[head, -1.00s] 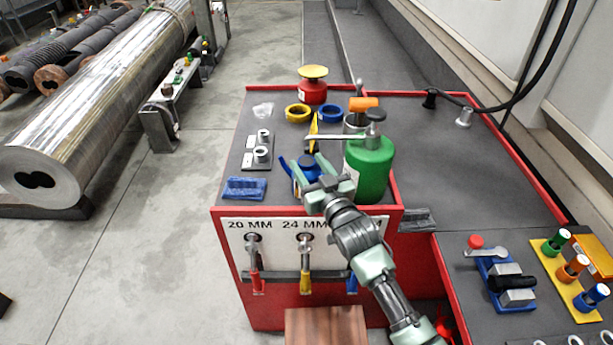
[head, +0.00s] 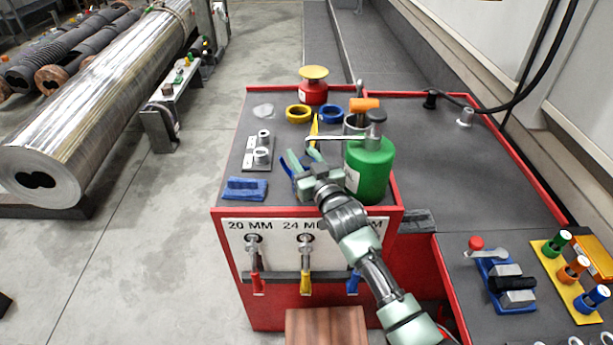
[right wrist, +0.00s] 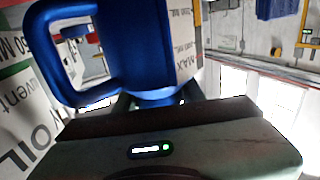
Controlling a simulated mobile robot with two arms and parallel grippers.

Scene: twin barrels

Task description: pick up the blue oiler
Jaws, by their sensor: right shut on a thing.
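The blue oiler (head: 290,164) is at the tool cart's near section, left of the green can, mostly hidden by my right gripper in the head view. In the right wrist view its blue body (right wrist: 135,40) fills the upper middle, with a loop handle on the left and a white label on the right. My right gripper (head: 306,158) is shut on the oiler. I cannot tell whether the oiler touches the cart top. My left gripper is not in view.
The green can (head: 370,170) stands close to the right of my gripper. A blue block (head: 245,188) and a grey plate with metal sockets (head: 258,155) lie to the left. Yellow (head: 298,114) and blue rings and a red can (head: 313,92) are behind.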

